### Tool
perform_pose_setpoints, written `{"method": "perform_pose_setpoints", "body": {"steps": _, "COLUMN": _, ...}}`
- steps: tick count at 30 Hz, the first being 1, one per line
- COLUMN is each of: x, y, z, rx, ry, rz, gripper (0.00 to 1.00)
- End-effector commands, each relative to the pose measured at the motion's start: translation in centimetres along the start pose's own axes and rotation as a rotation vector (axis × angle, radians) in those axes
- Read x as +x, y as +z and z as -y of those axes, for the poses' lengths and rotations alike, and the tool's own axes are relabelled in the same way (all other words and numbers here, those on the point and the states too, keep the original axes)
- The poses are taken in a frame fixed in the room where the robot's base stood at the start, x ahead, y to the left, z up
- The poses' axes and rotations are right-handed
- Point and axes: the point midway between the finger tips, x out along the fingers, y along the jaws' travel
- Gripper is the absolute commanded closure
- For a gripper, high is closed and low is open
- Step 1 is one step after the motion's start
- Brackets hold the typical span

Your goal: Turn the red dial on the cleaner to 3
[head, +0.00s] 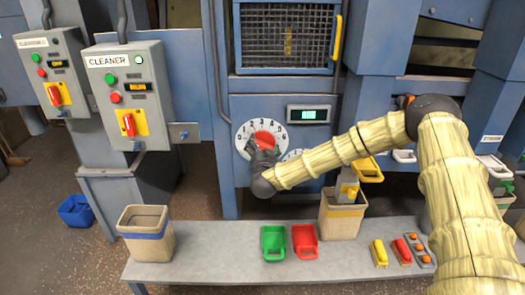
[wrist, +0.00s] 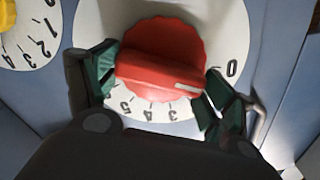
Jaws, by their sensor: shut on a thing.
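The red dial (head: 266,139) sits on a round white numbered plate (head: 243,131) on the blue machine front. My gripper (head: 260,150) is in front of it and hides its lower left part. In the wrist view the red dial (wrist: 160,60) is a ribbed knob with a raised grip bar. My gripper's dark green fingers (wrist: 158,82) are shut on it from left and right. The bar's white mark is at its right end, beside the right finger. The 0 shows to the right, and 3, 4 and 5 show below the knob. The right finger hides the numbers between 0 and 3.
A yellow knob (wrist: 6,14) on another numbered plate is close by in the wrist view. A small green display (head: 308,114) is right of the dial. The CLEANER control box (head: 127,92) hangs at left. Below, a bench (head: 200,265) holds bins, scoops and brushes.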

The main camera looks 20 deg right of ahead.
Motion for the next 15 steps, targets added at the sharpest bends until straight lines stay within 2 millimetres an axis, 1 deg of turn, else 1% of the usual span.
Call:
{"method": "perform_pose_setpoints", "body": {"steps": 1, "x": 0.05, "y": 0.29, "z": -0.27, "rx": 0.04, "ry": 0.0, "rz": -0.003, "gripper": 0.42}}
{"method": "perform_pose_setpoints", "body": {"steps": 15, "x": 0.04, "y": 0.44, "z": -0.58, "rx": 0.488, "ry": 0.0, "rz": -0.002, "gripper": 0.42}}
